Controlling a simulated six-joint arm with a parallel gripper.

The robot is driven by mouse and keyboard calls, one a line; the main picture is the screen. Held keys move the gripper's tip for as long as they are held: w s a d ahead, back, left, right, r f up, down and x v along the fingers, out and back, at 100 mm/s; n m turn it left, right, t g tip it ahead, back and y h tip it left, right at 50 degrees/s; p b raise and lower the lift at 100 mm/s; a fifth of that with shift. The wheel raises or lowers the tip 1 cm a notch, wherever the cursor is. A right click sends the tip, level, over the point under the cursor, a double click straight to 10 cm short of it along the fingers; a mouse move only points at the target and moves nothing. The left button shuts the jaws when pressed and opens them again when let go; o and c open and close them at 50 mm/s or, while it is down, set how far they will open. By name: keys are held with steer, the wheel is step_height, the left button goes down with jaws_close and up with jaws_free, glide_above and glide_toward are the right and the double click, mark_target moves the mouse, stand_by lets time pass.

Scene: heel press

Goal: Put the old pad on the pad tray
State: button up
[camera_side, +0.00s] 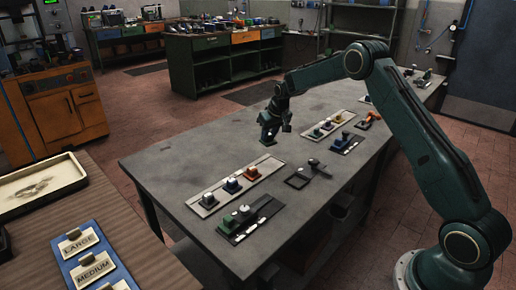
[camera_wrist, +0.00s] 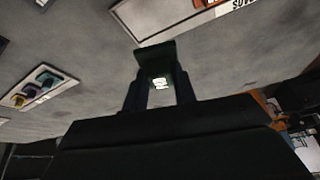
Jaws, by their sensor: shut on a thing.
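My gripper (camera_side: 270,126) is above the far left part of the grey table, shut on a small dark block that I take for the old pad (camera_side: 267,140). In the wrist view the dark pad (camera_wrist: 155,53) sits across the ends of my gripper's fingers (camera_wrist: 159,85), clear of the table. A shallow cream tray (camera_side: 42,187) with a few pale scraps in it lies on the wooden bench at the left. It looks like the pad tray, but no label shows on it.
The grey table (camera_side: 185,158) is bare below and left of my gripper. Boards with coloured knobs (camera_side: 231,186) lie along it, with a dark flat fixture (camera_side: 303,175) near its middle. A blue board (camera_side: 86,258) with LARGE and MEDIUM cards is on the wooden bench.

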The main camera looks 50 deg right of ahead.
mark_target(270, 141)
steer(key=m, duration=0.1)
steer(key=f+m+h, duration=0.1)
steer(key=m, duration=0.1)
steer(key=w+m, duration=0.1)
steer(key=shift+d+f+g+h, duration=0.1)
steer(key=shift+f+g+h, duration=0.2)
steer(key=shift+f+g, duration=0.1)
steer(key=m, duration=0.3)
steer(key=shift+w+d+f+g+h, duration=0.1)
steer(key=shift+w+f+g+h, duration=0.05)
steer(key=shift+f+g+h, duration=0.25)
steer(key=m, duration=0.1)
steer(key=m+g, duration=0.1)
steer(key=m, duration=0.1)
steer(key=f+m, duration=0.1)
steer(key=m, duration=0.1)
steer(key=shift+s+d+g+h, duration=0.1)
steer(key=shift+s+g+h, duration=0.15)
steer(key=shift+g+h, duration=0.05)
steer(key=m, duration=0.1)
steer(key=s+m+g, duration=0.1)
steer(key=m, duration=0.1)
steer(key=shift+f, duration=0.1)
steer(key=shift+f, duration=0.1)
steer(key=shift+f, duration=2.45)
steer(key=shift+f, duration=0.4)
steer(key=o, duration=1.1)
steer(key=shift+c, duration=0.2)
